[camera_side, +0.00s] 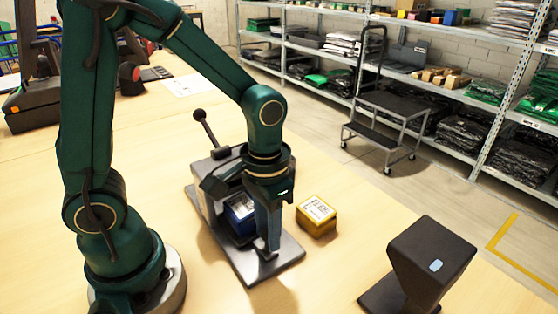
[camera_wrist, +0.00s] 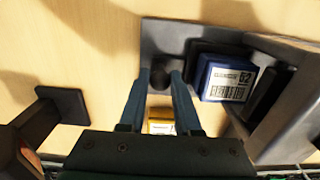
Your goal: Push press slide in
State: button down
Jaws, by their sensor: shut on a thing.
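The grey press (camera_side: 207,180) stands on the table, with a black-knobbed lever at its back. Its flat metal slide plate (camera_side: 288,267) reaches out toward the front; it also shows in the wrist view (camera_wrist: 190,35). A blue box (camera_side: 238,214) with a white label sits on the plate beside the press body; the wrist view shows it (camera_wrist: 224,78) right of my fingers. My gripper (camera_side: 270,248) points down over the front of the plate. In the wrist view its fingers (camera_wrist: 159,78) are shut on a dark round knob (camera_wrist: 158,80). The knob is mostly hidden in the side view.
A yellow box (camera_side: 317,215) with a white label stands on the table right of the plate, close to my gripper; the wrist view partly shows it (camera_wrist: 160,127). A black stand-like device (camera_side: 425,262) is at the front right. Stocked shelves and a step cart are beyond the table.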

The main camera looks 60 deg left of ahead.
aim_at(250, 213)
jog(key=shift+a, duration=3.05)
jog(key=c, duration=1.6)
grip_release()
jog(key=c, duration=1.5)
grip_release()
jog(key=shift+c, duration=0.2)
jog(key=o, duration=0.9)
jog(key=shift+r, duration=0.1)
jog(key=shift+r, duration=3.4)
jog(key=shift+d, duration=0.1)
